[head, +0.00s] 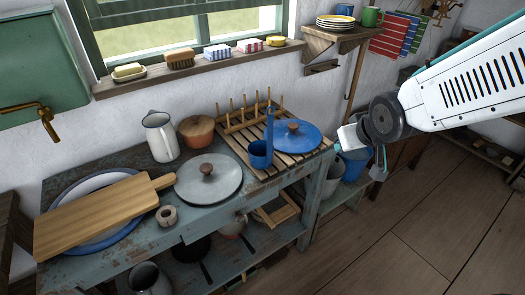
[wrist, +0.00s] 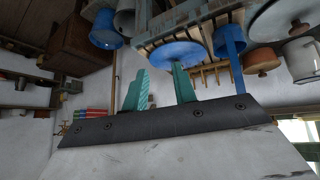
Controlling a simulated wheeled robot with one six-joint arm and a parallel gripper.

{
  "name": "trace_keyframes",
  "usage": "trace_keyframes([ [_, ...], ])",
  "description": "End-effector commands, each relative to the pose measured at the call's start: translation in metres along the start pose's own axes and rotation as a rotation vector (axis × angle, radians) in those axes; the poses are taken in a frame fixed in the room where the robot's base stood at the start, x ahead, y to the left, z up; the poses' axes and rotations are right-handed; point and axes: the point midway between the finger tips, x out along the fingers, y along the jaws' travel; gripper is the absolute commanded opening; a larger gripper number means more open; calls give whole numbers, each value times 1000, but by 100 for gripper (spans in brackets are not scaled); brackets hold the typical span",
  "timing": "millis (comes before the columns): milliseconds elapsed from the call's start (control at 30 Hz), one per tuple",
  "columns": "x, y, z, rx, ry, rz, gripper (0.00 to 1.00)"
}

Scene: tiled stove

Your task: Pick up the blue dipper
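The blue dipper (head: 260,154) stands on the slatted wooden rack (head: 248,160) at the right end of the bench, its long handle pointing up. It stands just left of a blue lid (head: 300,141). In the wrist view, which is upside down, the dipper (wrist: 230,40) shows at the upper right, beyond the fingers, beside the blue lid (wrist: 177,54). My gripper (head: 379,168) is to the right of the bench in the head view, apart from the dipper. In the wrist view my gripper (wrist: 158,72) has its two teal fingers apart with nothing held between them.
A grey lid (head: 208,183), a white jug (head: 160,138) and a lidded pot (head: 197,131) stand left of the rack. Pegs (head: 245,113) rise along its back. A wall shelf (head: 335,38) holds plates and mugs. A blue bucket (head: 354,165) stands right of the bench. Floor in front is clear.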

Motion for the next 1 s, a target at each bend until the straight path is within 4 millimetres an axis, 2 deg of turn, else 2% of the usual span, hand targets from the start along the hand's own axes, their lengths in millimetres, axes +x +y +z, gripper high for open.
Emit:
trace_keyframes([
  [33,24,-13,-5,-30,45,-27,27],
  [100,52,-33,-16,-67,136,-69,27],
  [200,84,-63,-25,-107,258,-140,27],
  [300,105,-92,-28,-130,363,-211,27],
  [500,123,-128,-25,-143,497,-311,27],
  [700,134,-141,-30,-143,533,-338,27],
  [1000,162,-156,-51,-144,534,-337,27],
])
